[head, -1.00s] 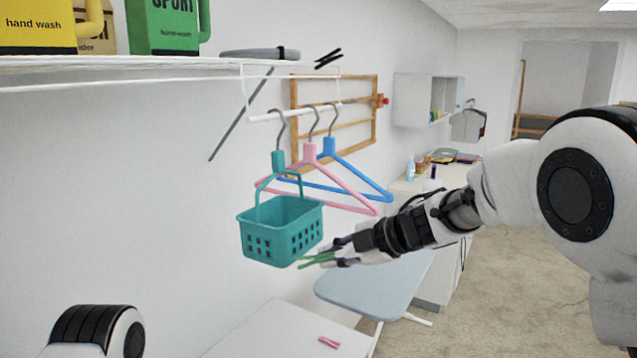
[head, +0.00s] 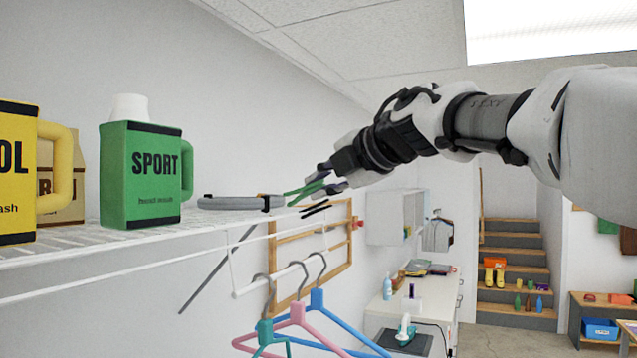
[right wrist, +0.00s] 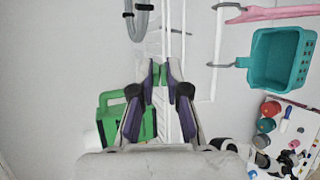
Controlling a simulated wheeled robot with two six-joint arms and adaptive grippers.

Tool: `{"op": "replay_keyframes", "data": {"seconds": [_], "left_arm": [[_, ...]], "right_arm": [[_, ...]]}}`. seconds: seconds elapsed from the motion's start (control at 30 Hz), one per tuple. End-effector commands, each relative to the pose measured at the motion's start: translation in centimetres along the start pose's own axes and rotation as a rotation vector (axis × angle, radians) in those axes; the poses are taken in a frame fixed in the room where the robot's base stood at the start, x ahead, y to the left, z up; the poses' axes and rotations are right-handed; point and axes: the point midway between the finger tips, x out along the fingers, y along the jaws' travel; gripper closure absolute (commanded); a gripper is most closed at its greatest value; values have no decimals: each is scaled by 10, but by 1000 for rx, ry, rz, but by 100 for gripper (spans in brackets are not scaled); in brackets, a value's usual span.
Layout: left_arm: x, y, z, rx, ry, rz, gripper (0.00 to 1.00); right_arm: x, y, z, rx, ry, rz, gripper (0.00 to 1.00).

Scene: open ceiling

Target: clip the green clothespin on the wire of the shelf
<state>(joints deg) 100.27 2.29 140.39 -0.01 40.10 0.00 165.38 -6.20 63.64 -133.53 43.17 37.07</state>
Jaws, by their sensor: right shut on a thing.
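My right gripper (head: 327,180) is shut on the green clothespin (head: 304,192) and holds it out toward the left, near the right end of the white wire shelf (head: 85,238). The clothespin's two thin green prongs point left. In the right wrist view, a small part of the clothespin (right wrist: 157,72) shows between the fingertips (right wrist: 160,78). The shelf's front wire (head: 150,266) runs along below the shelf edge; in the head view the clothespin appears above and apart from it. Exact depth between them is unclear. My left gripper is out of view.
A grey hose (head: 235,203) and green SPORT jug (head: 140,175) are on the shelf, left of the clothespin. A small black clip (head: 315,208) is just below it. Pink (head: 298,314) and blue (head: 317,298) hangers hang below. A teal basket (right wrist: 280,62) shows in the wrist view.

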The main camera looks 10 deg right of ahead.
Motion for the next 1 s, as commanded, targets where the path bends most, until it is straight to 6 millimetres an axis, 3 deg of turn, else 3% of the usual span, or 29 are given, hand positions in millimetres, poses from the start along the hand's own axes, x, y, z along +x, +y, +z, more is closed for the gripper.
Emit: {"op": "replay_keyframes", "data": {"seconds": [0.2,0.7,1.0], "left_arm": [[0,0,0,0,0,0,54],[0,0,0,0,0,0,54],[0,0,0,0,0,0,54]], "right_arm": [[0,-1,-1,4,-1,-4,100],[36,-8,-16,4,0,-4,100],[41,-8,-18,4,0,-4,100]]}}
